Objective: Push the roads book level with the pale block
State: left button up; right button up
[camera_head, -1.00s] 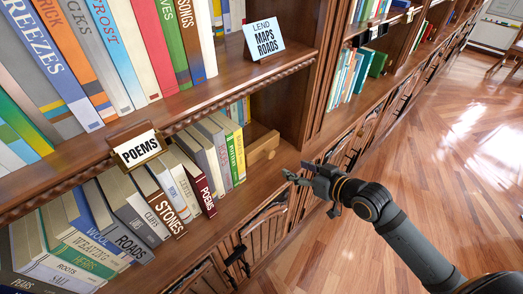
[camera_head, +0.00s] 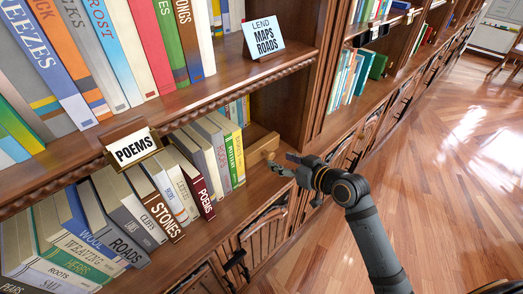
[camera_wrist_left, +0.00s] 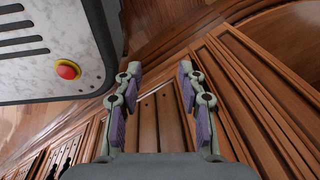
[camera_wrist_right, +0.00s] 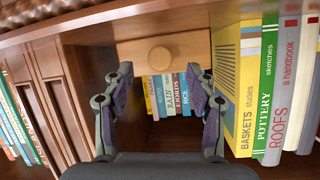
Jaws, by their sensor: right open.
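The grey roads book (camera_head: 127,247) leans among books on the lower shelf in the head view, its spine facing out. The pale block (camera_head: 262,147), wooden with a round knob, stands at the right end of that row; it also shows in the right wrist view (camera_wrist_right: 185,46). My right gripper (camera_head: 286,165) is open and empty, just in front of the block; the right wrist view shows its fingers (camera_wrist_right: 160,75) apart with the block beyond. My left gripper (camera_wrist_left: 158,72) is open and empty, facing wooden panelling in the left wrist view. The roads book is not in either wrist view.
A Poems sign (camera_head: 133,150) hangs from the shelf above. Floor (camera_head: 450,200) at the right is clear.

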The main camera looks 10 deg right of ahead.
aim_at(272, 157)
jog(key=x, duration=0.5)
jog(key=shift+r, duration=0.15)
jog(key=shift+s, duration=0.1)
jog(key=shift+c, duration=0.4)
grip_shut()
